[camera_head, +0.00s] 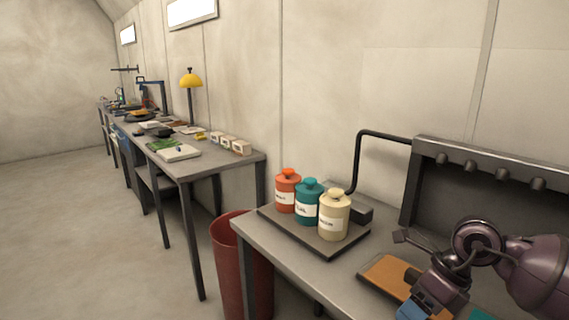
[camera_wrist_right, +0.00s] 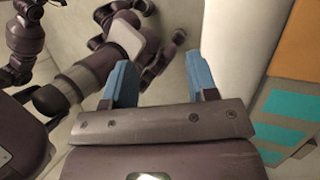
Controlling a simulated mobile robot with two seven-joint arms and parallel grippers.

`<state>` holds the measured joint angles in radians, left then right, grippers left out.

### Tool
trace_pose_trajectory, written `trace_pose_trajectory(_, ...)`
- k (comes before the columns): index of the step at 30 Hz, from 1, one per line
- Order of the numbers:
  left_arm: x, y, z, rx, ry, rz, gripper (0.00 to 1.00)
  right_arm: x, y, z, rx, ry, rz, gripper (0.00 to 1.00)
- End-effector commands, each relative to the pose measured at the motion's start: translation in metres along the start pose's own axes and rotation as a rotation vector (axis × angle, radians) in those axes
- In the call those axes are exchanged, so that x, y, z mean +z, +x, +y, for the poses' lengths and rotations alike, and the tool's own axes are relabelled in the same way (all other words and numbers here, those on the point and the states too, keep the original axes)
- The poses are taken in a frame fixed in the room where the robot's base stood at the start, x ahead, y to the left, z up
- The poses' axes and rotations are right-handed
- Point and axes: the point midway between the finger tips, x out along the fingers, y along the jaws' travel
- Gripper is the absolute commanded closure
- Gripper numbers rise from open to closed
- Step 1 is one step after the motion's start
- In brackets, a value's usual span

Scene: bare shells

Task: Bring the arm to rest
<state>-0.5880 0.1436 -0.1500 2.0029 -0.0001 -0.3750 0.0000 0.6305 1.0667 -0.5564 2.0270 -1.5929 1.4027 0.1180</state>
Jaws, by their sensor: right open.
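My right arm (camera_head: 480,245) comes in at the lower right of the head view, over the near workbench. A blue part of my right gripper (camera_head: 417,310) shows at the bottom edge there. In the right wrist view the two blue fingers of my right gripper (camera_wrist_right: 160,80) stand wide apart with nothing between them. Other dark links of my own body fill the left and top of that view. My left gripper cannot be made out in either view.
On the near bench (camera_head: 285,250), a dark tray (camera_head: 300,236) holds an orange jar (camera_head: 287,190), a teal jar (camera_head: 307,203) and a cream jar (camera_head: 334,216). An orange-brown pad (camera_head: 384,276) lies near my arm. A red bin (camera_head: 228,260) stands between benches. Floor at left is clear.

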Motion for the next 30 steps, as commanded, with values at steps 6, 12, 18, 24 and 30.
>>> trace_pose_trajectory(6,-0.003,0.000,0.000,0.000,0.000,0.006,1.00,0.027,0.030,0.068,0.354,0.078,-0.316,0.47)
trace_pose_trajectory(12,0.002,-0.002,0.000,-0.001,-0.001,-0.003,1.00,0.052,0.022,0.110,0.657,0.259,-0.639,0.47)
trace_pose_trajectory(18,0.006,-0.004,-0.001,-0.002,-0.002,-0.012,1.00,0.065,-0.003,0.116,0.900,0.541,-0.954,0.47)
trace_pose_trajectory(24,0.008,-0.005,-0.001,-0.003,-0.002,-0.016,1.00,0.057,-0.024,0.089,1.065,0.911,-1.244,0.47)
trace_pose_trajectory(30,0.007,-0.004,-0.001,-0.002,-0.002,-0.014,1.00,0.023,-0.024,0.044,1.133,1.362,-1.489,0.47)
